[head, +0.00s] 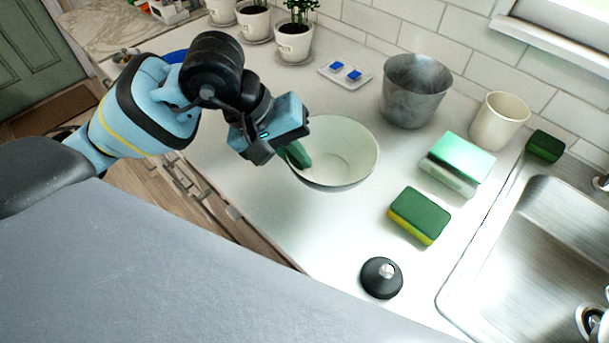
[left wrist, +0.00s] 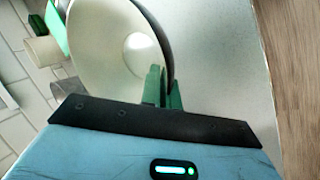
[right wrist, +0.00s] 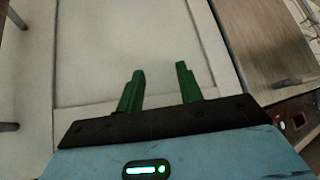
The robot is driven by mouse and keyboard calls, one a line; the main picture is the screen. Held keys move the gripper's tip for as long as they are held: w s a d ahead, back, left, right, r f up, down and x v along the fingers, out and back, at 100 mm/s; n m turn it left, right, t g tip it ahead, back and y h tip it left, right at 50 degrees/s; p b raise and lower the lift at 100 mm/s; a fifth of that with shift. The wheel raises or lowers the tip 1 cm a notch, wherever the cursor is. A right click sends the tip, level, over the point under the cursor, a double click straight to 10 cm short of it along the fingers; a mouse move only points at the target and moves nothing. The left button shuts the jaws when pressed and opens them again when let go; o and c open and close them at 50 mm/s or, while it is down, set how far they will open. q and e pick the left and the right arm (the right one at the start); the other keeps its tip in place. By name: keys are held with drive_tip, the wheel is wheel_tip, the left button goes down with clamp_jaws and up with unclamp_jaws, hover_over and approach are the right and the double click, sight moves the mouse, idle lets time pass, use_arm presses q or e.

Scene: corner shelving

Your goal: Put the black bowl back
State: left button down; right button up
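A bowl (head: 345,150), white inside with a dark outer side, is over the counter in the middle of the head view. In the left wrist view the bowl (left wrist: 115,50) fills the upper middle, with its dark outside along the right edge. My left gripper (head: 298,155) is at its left rim, one green finger inside and one outside. In the left wrist view the fingers (left wrist: 162,88) are close together, shut on the bowl's wall. I cannot tell whether the bowl touches the counter. My right gripper (right wrist: 160,72) shows only in the right wrist view, open and empty.
A grey metal pot (head: 414,92), a cream cup (head: 498,122), sponges (head: 420,215), a black lid-like object (head: 381,278) and the sink (head: 540,240) lie to the right. Potted plants (head: 294,42) line the back. A pale panelled surface (right wrist: 130,45) faces my right gripper.

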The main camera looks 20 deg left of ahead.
use_arm(q)
drive_tip(key=shift+f, duration=2.65)
drive_tip(key=shift+f, duration=0.1)
drive_tip(key=shift+f, duration=0.15)
drive_tip(key=c, duration=1.6)
unclamp_jaws()
drive_tip(key=shift+c, duration=0.2)
drive_tip(key=shift+a+r, duration=0.1)
drive_tip(key=shift+r, duration=0.35)
drive_tip(key=v, duration=1.1)
drive_tip(key=shift+r, duration=0.25)
drive_tip(key=shift+s+a, duration=0.1)
